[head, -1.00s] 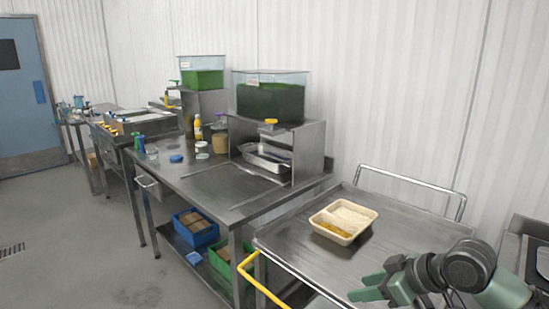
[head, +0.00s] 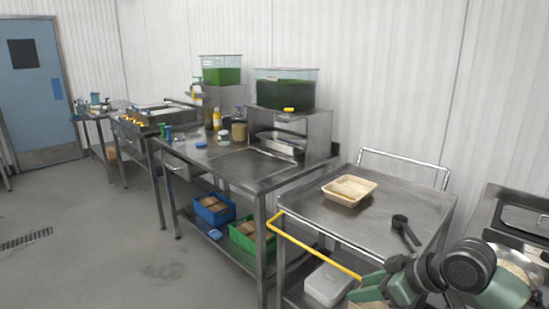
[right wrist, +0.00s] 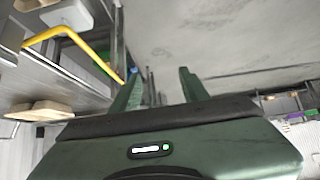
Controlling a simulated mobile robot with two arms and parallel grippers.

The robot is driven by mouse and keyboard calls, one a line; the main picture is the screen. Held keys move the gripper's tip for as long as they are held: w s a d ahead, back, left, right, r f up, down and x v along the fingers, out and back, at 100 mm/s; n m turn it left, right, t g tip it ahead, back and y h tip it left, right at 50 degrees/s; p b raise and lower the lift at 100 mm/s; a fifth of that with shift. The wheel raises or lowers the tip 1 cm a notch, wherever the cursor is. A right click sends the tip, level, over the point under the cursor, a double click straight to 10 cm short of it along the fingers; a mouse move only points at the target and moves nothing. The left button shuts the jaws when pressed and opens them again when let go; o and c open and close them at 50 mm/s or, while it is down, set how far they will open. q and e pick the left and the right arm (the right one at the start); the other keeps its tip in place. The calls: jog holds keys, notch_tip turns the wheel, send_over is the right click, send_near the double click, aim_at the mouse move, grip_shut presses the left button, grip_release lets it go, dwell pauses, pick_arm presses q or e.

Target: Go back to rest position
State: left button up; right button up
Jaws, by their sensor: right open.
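My right gripper (head: 366,287) is at the lower right of the head view, in front of the steel cart (head: 310,213). The right wrist view shows its two green fingers (right wrist: 158,88) apart with nothing between them, with floor beyond. A cream tray (head: 349,190) with light contents sits on the cart top, apart from the gripper. A black scoop (head: 403,230) lies on the cart top, to the right of the tray. My left gripper is not in view.
The cart's yellow handle (head: 318,250) runs close by my right gripper; it also shows in the right wrist view (right wrist: 72,36). A steel table (head: 226,168) with bins below stands left of the cart. A rice container (head: 512,262) is at the right. Floor at the left is clear.

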jog(key=w+d+f+m+t+h, duration=0.1)
jog(key=w+d+f+m, duration=0.15)
jog(key=f, duration=0.75)
jog(key=w+d+f+m+h, duration=0.1)
jog(key=w+d+f+m, duration=0.2)
jog(key=f, duration=0.7)
jog(key=s+d+f+m+h, duration=0.1)
jog(key=s+d+f, duration=0.1)
jog(key=s+f, duration=0.35)
jog(key=s+d+f+g+h, duration=0.1)
jog(key=s+f, duration=0.2)
jog(key=f, duration=0.6)
jog(key=s+d+f+m+h, duration=0.15)
jog(key=s+f, duration=0.25)
jog(key=f, duration=0.4)
jog(key=s+a+f+g, duration=0.1)
jog(key=s+f, duration=0.6)
jog(key=s, duration=0.7)
jog(key=s+a+f+n+g, duration=0.1)
jog(key=s+f, duration=0.6)
jog(key=s, duration=0.7)
jog(key=s+a+f+g, duration=0.3)
jog(key=s+f, duration=0.4)
jog(key=s, duration=0.7)
jog(key=shift+s+a+h, duration=0.15)
jog(key=shift+a+h, duration=0.3)
jog(key=shift+a, duration=0.45)
jog(key=shift+f, duration=0.1)
